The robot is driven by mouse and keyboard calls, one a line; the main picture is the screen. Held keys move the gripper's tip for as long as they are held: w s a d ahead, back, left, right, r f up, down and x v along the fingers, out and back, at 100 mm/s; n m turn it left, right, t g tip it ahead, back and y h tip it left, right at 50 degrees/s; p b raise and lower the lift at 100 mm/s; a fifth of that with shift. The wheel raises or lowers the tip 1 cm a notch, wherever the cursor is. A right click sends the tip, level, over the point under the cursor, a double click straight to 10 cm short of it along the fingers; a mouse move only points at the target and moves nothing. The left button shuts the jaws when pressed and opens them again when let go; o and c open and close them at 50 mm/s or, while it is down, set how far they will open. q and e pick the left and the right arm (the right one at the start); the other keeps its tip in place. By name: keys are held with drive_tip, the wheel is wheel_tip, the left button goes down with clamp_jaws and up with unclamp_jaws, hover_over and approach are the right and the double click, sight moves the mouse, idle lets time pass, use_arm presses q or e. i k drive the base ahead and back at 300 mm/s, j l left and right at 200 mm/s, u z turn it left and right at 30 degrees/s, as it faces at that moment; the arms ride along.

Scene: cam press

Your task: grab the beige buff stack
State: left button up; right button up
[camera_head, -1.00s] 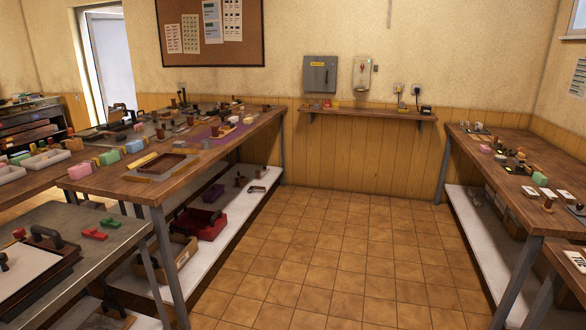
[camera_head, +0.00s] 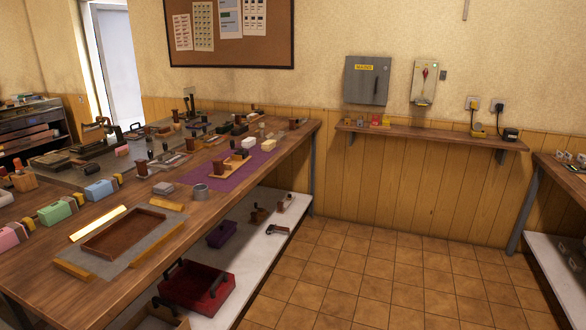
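I cannot surely pick out the beige buff stack. Small cream-coloured blocks (camera_head: 250,143) sit toward the far right of the long wooden workbench (camera_head: 150,215), by the purple mat (camera_head: 208,176). They are too small to tell whether they are a stack. Small coloured items (camera_head: 376,121), some yellowish, stand on the wall shelf (camera_head: 430,134). Neither of my grippers shows in the head view.
The bench also holds a brown tray (camera_head: 124,232), pink, green and blue blocks (camera_head: 56,211) and stamps. A red crate (camera_head: 196,286) sits on its white lower shelf. Tiled floor (camera_head: 370,275) is clear between this bench and the right-hand table (camera_head: 565,175).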

sight(269, 145)
drive_tip(key=i+u, duration=0.1)
drive_tip(key=i, duration=0.4)
drive_tip(key=i+l+u, duration=0.15)
drive_tip(key=i, duration=0.35)
drive_tip(key=i+l+u, duration=0.1)
drive_tip(key=i, duration=0.35)
drive_tip(key=i+l+u, duration=0.1)
drive_tip(key=u, duration=0.6)
drive_tip(key=i+l, duration=0.05)
drive_tip(key=i, duration=0.05)
